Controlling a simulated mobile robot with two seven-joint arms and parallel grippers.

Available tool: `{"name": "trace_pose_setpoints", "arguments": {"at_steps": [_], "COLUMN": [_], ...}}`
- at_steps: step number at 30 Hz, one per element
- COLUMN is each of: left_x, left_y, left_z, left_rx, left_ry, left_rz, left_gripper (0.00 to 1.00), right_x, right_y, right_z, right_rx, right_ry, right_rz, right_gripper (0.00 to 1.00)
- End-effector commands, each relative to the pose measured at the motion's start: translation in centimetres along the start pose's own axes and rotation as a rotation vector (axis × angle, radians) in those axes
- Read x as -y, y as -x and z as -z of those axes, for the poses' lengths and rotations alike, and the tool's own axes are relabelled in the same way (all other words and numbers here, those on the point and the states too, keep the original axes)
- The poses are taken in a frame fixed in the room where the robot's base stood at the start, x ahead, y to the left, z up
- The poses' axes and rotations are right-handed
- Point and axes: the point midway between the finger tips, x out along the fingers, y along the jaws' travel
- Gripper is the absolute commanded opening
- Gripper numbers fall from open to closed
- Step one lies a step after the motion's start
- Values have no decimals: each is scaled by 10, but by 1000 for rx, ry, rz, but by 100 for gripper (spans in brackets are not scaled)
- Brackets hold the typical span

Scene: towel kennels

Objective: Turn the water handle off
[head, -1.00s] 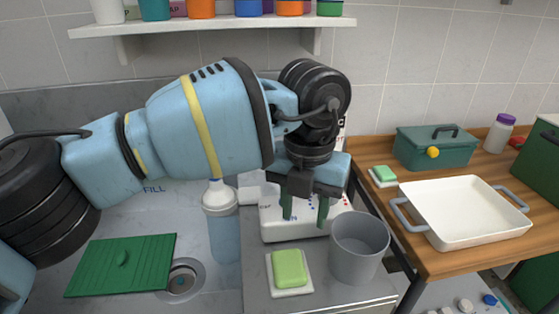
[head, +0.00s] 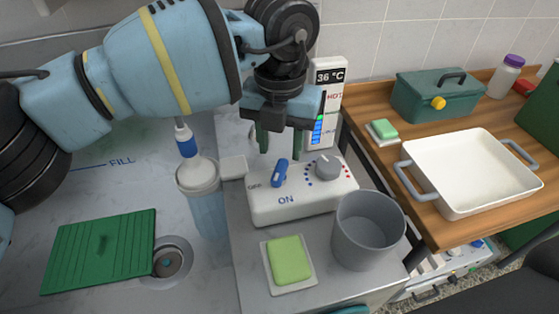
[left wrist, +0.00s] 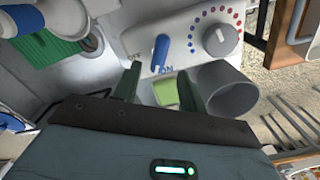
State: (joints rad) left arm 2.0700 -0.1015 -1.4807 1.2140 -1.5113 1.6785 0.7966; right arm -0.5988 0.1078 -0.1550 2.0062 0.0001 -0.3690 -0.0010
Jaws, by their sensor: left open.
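The blue water handle (head: 280,172) sits on the sloping face of a white control box (head: 315,196), between the OFF mark at its left and the ON mark below it. It slants, with its lower end toward ON. A grey round knob (head: 326,166) ringed by red and blue dots is right of it. My left gripper (head: 280,148) is open and empty, its green fingers just above and behind the handle in the head view. In the left wrist view, the handle (left wrist: 160,53) shows beyond the gap between the fingertips (left wrist: 158,76), apparently untouched. My right gripper is not in view.
A grey cup (head: 366,230) and a green soap on a white dish (head: 289,262) stand in front of the box. A temperature display (head: 325,100) reads 36 °C behind. A white tray (head: 470,175) lies on the wooden counter.

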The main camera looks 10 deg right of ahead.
Motion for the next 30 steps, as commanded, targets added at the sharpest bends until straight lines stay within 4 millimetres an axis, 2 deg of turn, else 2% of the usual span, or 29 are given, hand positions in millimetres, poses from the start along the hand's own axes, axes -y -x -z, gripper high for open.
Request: {"name": "trace_pose_setpoints", "arguments": {"at_steps": [3, 9, 15, 22, 30], "left_x": [0, 0, 0, 0, 0], "left_y": [-20, -45, -54, -55, -55], "left_z": [0, 0, 0, 0, 0], "left_rx": [-3, -3, 0, 0, 0], "left_ry": [0, 0, 0, 0, 0], "left_rz": [0, 0, 0, 0, 0], "left_gripper": [42, 42, 42, 42, 8], "right_x": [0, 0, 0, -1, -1], "right_y": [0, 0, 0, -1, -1], "right_z": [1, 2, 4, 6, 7], "right_rx": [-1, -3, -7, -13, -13], "right_ry": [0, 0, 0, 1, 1], "right_rz": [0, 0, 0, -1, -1], "right_gripper": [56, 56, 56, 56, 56]}}
